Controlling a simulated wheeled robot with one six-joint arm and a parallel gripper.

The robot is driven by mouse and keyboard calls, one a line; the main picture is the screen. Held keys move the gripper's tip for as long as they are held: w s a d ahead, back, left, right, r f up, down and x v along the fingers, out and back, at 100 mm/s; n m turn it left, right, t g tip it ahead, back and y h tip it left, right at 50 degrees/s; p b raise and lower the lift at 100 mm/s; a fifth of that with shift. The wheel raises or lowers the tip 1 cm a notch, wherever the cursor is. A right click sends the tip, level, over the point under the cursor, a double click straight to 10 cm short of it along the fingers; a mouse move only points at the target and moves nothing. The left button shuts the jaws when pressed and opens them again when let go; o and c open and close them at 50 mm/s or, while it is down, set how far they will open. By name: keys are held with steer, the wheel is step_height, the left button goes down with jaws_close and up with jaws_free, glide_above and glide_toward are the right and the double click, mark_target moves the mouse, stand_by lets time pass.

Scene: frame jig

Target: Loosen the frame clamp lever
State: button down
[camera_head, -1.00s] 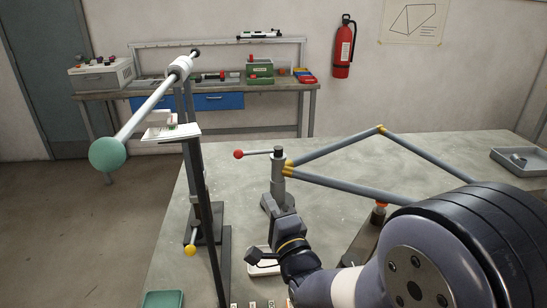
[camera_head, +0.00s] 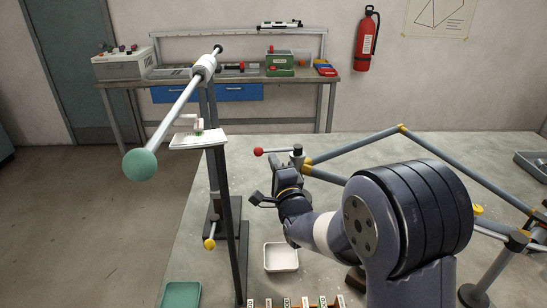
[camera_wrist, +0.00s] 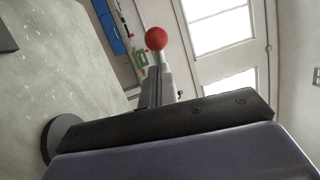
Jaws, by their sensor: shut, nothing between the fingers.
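The clamp lever (camera_head: 275,151) is a thin light bar with a red ball knob (camera_head: 258,152) at its left end. It runs roughly level, leftward from the dark-topped clamp post (camera_head: 297,150) that holds the grey bike-like frame (camera_head: 360,143) at its yellow joints. My gripper (camera_head: 298,168) is shut and empty, in front of the post and right of the knob, covering most of the post's lower part. In the wrist view the red knob (camera_wrist: 156,39) shows just beyond my grey fingers (camera_wrist: 158,84); I cannot tell whether they touch the lever.
A dark upright stand (camera_head: 228,200) with a green-ball-ended rod (camera_head: 140,164) rises left of my arm. A white tray (camera_head: 281,257) and a green tray (camera_head: 181,295) lie near the front. A grey tray (camera_head: 535,163) sits far right. The tabletop behind the frame is clear.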

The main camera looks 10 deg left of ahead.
steer(key=shift+w+a+r, duration=0.1)
steer(key=shift+w+a, duration=0.15)
steer(key=shift+w, duration=0.1)
steer(key=w+a+b, duration=0.2)
steer(key=b, duration=0.5)
steer(key=shift+r, duration=0.15)
stand_by(0.4)
